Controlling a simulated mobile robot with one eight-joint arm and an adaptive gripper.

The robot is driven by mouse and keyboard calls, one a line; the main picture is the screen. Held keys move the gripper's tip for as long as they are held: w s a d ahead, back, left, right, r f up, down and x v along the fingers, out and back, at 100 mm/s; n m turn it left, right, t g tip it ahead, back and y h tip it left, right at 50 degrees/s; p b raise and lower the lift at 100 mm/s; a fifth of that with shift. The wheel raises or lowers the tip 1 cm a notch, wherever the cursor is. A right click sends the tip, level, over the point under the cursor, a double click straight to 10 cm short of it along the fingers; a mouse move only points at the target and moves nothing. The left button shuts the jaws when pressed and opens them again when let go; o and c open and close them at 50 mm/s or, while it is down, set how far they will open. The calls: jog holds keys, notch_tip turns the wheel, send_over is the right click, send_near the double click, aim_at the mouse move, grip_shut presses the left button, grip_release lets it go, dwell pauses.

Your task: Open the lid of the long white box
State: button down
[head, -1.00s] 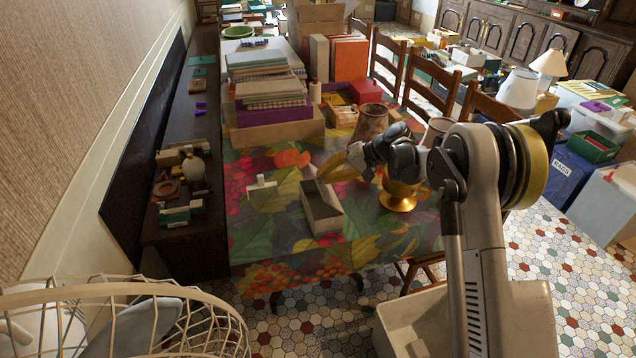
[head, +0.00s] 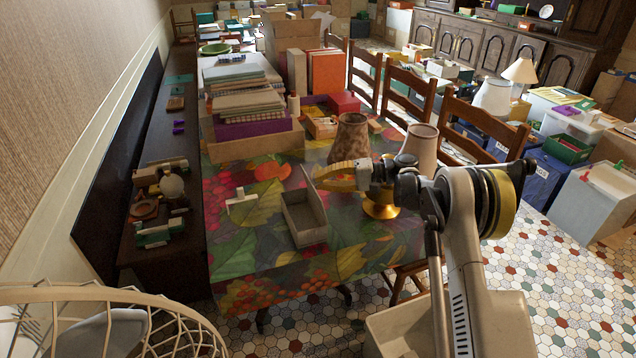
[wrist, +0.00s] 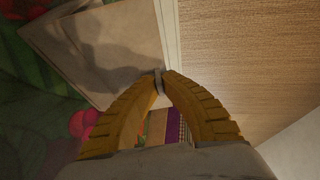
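The long white box (head: 303,226) looks greyish and sits near the front of the table, its dark inside visible from above. Its lid (head: 311,184) shows as a thin panel, tilted up at the box's far right side. My gripper (head: 318,173) has yellow fingers and is beside the lid's upper edge, seemingly touching it. In the wrist view, the curved fingertips (wrist: 159,80) meet, with a small grey piece between them that I cannot identify. A pale panel beyond the tips, to the left, may be part of the box or lid.
A small white cross-shaped object (head: 241,200) lies left of the box. A gold-coloured vessel (head: 381,203) and a brown patterned shade (head: 350,138) stand close under and behind my arm. The cloth in front is clear.

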jog(key=c, duration=1.6)
grip_release()
jog(key=v, duration=1.2)
